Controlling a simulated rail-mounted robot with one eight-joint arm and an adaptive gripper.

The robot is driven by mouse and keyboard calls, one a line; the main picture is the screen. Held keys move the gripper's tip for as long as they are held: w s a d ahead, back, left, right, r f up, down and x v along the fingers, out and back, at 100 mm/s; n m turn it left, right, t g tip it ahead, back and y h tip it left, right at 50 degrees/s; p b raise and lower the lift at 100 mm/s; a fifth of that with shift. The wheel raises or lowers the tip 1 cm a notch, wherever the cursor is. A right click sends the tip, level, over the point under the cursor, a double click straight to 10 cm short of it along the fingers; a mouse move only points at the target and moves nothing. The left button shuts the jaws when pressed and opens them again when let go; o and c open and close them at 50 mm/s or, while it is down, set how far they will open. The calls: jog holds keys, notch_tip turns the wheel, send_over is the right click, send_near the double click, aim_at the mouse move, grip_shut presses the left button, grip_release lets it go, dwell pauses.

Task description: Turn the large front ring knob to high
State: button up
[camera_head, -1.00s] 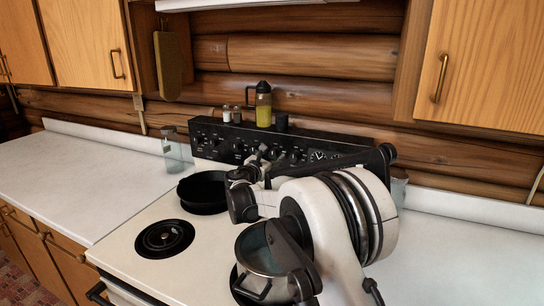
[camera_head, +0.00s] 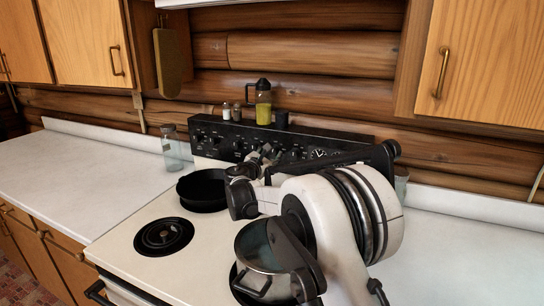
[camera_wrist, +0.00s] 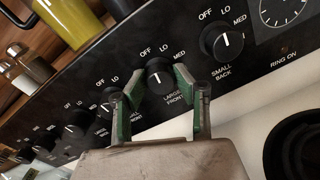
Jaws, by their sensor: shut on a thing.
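The large front knob (camera_wrist: 158,76) is a round black dial with a white mark on the stove's black control panel (camera_wrist: 232,85). The wrist view shows the labels OFF, LO and MED around it and "LARGE FRONT" below. Its white mark points roughly up, between OFF and LO; the exact angle is hard to tell. My gripper (camera_wrist: 158,85) has its green-padded fingers on either side of this knob, shut on it. In the head view my gripper (camera_head: 262,157) is at the panel, and my arm hides the knob.
The small back knob (camera_wrist: 222,41) is close on the right, and other knobs (camera_wrist: 75,125) line the left. A black pan (camera_head: 203,190) and a lidded pot (camera_head: 262,250) stand on the stove. An oil bottle (camera_head: 263,103) stands atop the panel. The left counter (camera_head: 85,180) is mostly clear.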

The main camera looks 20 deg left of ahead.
jog(key=m+b, duration=0.2)
jog(key=m, duration=0.3)
jog(key=shift+f, duration=0.1)
jog(key=m+b, duration=0.2)
jog(key=m, duration=0.3)
jog(key=shift+d+m+y, duration=0.1)
jog(key=shift+m+y, duration=0.2)
jog(key=m+b, duration=0.1)
jog(key=m, duration=0.4)
jog(key=shift+g, duration=0.3)
jog(key=m+b, duration=0.1)
jog(key=m, duration=0.4)
jog(key=shift+y, duration=0.3)
jog(key=shift+m, duration=0.4)
jog(key=o, duration=1.1)
jog(key=s, duration=1.2)
jog(key=shift+r, duration=0.3)
